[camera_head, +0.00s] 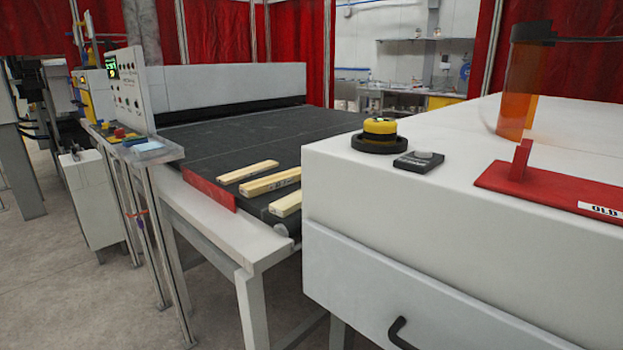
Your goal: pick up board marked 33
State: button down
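Three pale wooden boards lie on the dark conveyor belt (215,137) near its front edge. The far board (247,172) and the middle board (270,183) lie roughly parallel. The near board (286,205) is partly hidden behind the corner of the white cabinet. Small dark marks show on the sides of the boards, but they are too small to read, so I cannot tell which is marked 33. My gripper is not in view.
A red plate (209,190) stands along the belt's front edge. The white cabinet (425,250) fills the right side; a yellow-and-black button (379,128), a small black device (419,161) and a red panel (555,188) are on top. A control panel (126,90) stands left. Floor at lower left is clear.

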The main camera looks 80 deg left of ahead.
aim_at(259, 187)
jog(key=u, duration=2.7)
jog(key=i+j+z, duration=0.1)
jog(key=z, duration=1.05)
jog(key=j+z, duration=0.3)
jog(key=j, duration=0.25)
jog(key=j+z, duration=0.35)
jog(key=j, duration=0.25)
jog(key=j+z, duration=0.3)
jog(key=j, duration=0.25)
jog(key=k+j+z, duration=0.15)
jog(key=j+z, duration=0.2)
jog(key=j, duration=0.2)
jog(key=k+j, duration=0.1)
jog(key=j, duration=0.3)
jog(key=k+j, duration=0.15)
jog(key=j, duration=0.3)
jog(key=k+j+z, duration=0.1)
jog(key=j, duration=0.3)
jog(key=k+j, duration=0.15)
jog(key=j, duration=0.3)
jog(key=k+j, duration=0.1)
jog(key=j, duration=0.3)
jog(key=k+j, duration=0.15)
jog(key=j, duration=0.25)
jog(key=k+j+z, duration=0.1)
jog(key=j, duration=0.35)
